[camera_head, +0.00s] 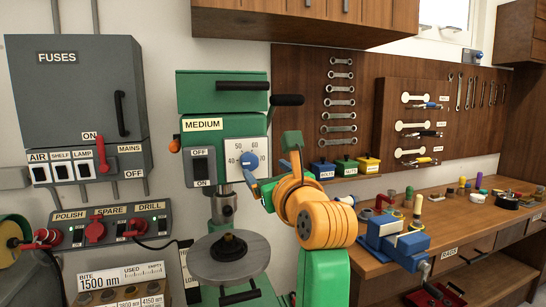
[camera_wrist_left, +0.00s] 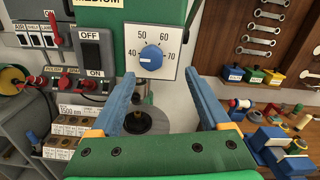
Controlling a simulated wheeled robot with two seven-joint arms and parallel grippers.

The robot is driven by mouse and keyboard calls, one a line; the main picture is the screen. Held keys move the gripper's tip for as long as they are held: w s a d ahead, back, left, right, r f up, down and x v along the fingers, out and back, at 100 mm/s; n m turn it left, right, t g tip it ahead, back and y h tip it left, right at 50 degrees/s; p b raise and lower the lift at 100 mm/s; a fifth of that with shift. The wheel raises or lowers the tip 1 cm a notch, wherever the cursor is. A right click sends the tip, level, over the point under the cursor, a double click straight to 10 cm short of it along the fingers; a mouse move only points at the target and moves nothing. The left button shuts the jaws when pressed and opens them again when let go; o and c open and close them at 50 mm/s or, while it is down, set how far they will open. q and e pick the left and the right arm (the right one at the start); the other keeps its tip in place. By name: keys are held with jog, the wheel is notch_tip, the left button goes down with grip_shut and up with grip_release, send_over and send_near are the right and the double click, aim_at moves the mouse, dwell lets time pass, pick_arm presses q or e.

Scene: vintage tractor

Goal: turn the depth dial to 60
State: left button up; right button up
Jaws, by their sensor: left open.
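The depth dial (camera_head: 249,159) is a blue round knob on a white scale plate on the front of the green drill press. In the left wrist view the dial (camera_wrist_left: 151,58) shows with the numbers 40, 50, 60 and 70 around it. My left gripper (camera_head: 259,188) is in front of the drill press, close to the dial. In the left wrist view my left gripper (camera_wrist_left: 164,64) has its blue fingers wide apart, with the dial seen between them and nothing held. My right gripper is not in view.
A drill on/off switch (camera_head: 202,168) sits left of the dial. A black-handled lever (camera_head: 287,100) juts out above it. The round drill table (camera_head: 228,272) is below. A workbench (camera_head: 455,225) with a blue vice (camera_head: 398,240) stands at right. A grey fuse box (camera_head: 70,90) is at left.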

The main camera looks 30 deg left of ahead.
aim_at(250, 163)
pick_arm(q)
jog(key=a, duration=0.1)
jog(key=w+a+p, duration=0.1)
jog(key=a+p, duration=0.1)
jog(key=shift+w+a+r, duration=0.1)
jog(key=shift+w+r, duration=0.25)
jog(key=shift+r, duration=0.05)
jog(key=a, duration=0.1)
jog(key=w+a+p, duration=0.1)
jog(key=a, duration=0.2)
jog(key=shift+w+f, duration=0.2)
jog(key=shift+f, duration=0.1)
jog(key=shift+w+a+f+p, duration=0.15)
jog(key=shift+w+a+p, duration=0.05)
jog(key=shift+p, duration=0.1)
jog(key=shift+w+d, duration=0.15)
jog(key=shift+d, duration=0.5)
jog(key=shift+c, duration=0.6)
jog(key=c, duration=1.1)
grip_shut()
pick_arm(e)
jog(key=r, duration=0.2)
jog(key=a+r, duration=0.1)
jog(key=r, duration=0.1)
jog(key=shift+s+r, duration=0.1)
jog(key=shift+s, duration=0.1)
